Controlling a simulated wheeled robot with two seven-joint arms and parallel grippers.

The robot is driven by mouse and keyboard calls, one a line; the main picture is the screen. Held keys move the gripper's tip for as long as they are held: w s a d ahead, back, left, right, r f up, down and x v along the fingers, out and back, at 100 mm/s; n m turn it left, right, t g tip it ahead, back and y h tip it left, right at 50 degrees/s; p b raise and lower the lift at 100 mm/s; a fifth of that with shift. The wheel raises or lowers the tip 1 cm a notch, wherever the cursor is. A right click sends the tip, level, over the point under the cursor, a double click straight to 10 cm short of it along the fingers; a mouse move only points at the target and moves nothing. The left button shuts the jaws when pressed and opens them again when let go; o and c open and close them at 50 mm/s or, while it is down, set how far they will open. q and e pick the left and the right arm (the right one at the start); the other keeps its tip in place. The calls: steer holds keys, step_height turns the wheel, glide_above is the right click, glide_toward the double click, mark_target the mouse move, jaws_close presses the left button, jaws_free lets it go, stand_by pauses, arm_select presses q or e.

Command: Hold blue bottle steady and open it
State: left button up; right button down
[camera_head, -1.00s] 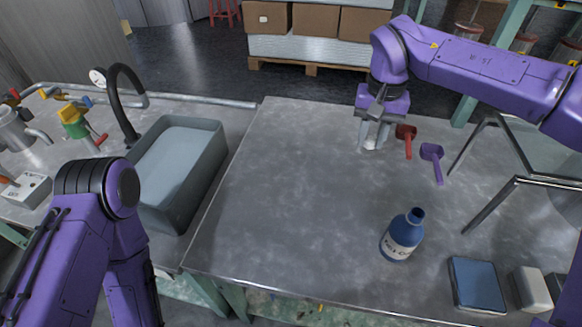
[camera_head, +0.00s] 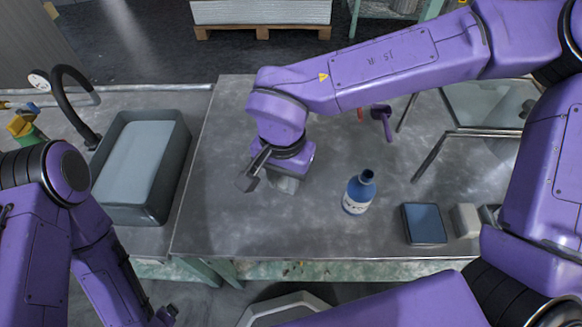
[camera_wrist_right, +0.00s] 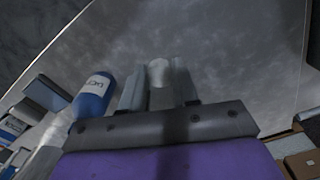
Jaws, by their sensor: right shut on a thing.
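The blue bottle (camera_head: 360,190) with a white label stands upright on the grey table. Its neck shows dark blue at the top in the head view. It also shows in the right wrist view (camera_wrist_right: 97,88), left of my fingers and apart from them. My right gripper (camera_head: 284,186) is low over the table, left of the bottle. In the right wrist view, its fingers (camera_wrist_right: 159,90) are shut on a small whitish rounded thing (camera_wrist_right: 158,73), too blurred to name. My left arm hangs at the lower left, and its gripper end (camera_head: 166,314) barely shows at the bottom edge.
A grey basin (camera_head: 178,175) stands at the left. A blue-topped box (camera_head: 424,223) and a pale block (camera_head: 466,219) lie right of the bottle. A purple scoop (camera_head: 382,116) and a metal-framed stand (camera_head: 440,150) are behind it. The table's front middle is clear.

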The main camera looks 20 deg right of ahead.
steer(key=w+f, duration=0.2)
steer(key=w+d+f, duration=0.1)
steer(key=w+f, duration=0.1)
steer(key=w+d+f+b, duration=0.1)
steer(key=w+f, duration=0.1)
steer(key=w, duration=0.1)
steer(key=shift+f, duration=0.25)
steer(key=f, duration=0.2)
steer(key=f+b, duration=0.1)
steer(key=f, duration=0.1)
steer(key=shift+w+d, duration=0.2)
steer(key=shift+w, duration=0.1)
steer(key=shift+r, duration=0.1)
steer(key=c, duration=0.8)
jaws_free()
steer(key=shift+c, duration=0.2)
step_height(320, 180, up, 12)
steer(key=p, duration=0.2)
steer(key=shift+p, duration=0.35)
